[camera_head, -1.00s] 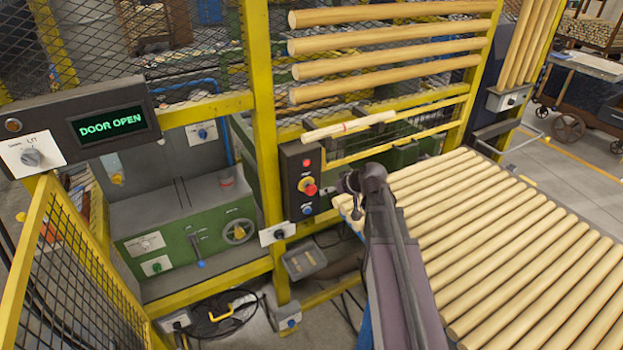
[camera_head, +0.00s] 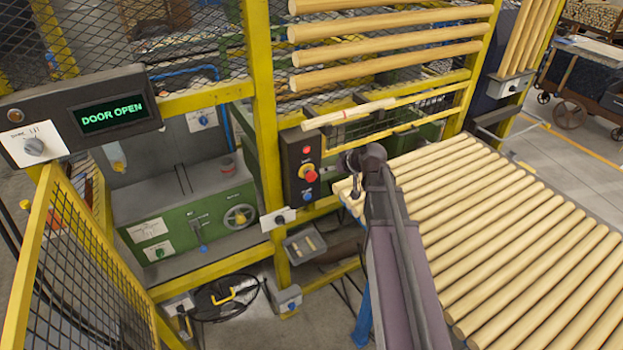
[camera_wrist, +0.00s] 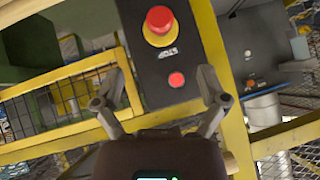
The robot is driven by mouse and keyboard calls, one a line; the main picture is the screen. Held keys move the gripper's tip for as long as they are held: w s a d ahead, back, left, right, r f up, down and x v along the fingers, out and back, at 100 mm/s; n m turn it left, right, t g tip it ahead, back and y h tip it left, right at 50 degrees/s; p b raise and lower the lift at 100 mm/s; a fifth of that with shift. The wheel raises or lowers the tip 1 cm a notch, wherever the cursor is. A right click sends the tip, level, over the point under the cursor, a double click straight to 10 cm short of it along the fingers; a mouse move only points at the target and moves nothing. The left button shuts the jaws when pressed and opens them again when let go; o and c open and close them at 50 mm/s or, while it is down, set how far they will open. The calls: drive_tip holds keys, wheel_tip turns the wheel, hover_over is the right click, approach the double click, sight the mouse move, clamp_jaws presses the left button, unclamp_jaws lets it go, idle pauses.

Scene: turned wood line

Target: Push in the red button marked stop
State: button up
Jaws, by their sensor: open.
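A dark control panel (camera_head: 290,168) hangs on the yellow frame. It bears a small flat red button (camera_head: 306,150) at its top, a red mushroom button (camera_head: 311,176) on a yellow collar below, and a blue button lower down. The wrist view shows the panel upside down: the red mushroom button (camera_wrist: 158,20) is at the top, the small red button (camera_wrist: 177,80) is below it, and a white label resembling STOP is between them. My gripper (camera_wrist: 163,72) is open and empty, its fingers spread either side of the small red button, apart from it. In the head view my gripper's fingers are hard to make out.
A rack of wooden rods (camera_head: 490,230) fills the right side. Horizontal rods (camera_head: 390,62) hang above the panel, and one light stick (camera_head: 348,114) lies just above it. A small grey tray (camera_head: 306,244) is below. A display (camera_head: 110,112) at left reads DOOR OPEN.

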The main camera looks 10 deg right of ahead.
sight(313, 177)
drive_tip(key=shift+b+x, duration=4.2)
drive_tip(key=shift+x, duration=2.2)
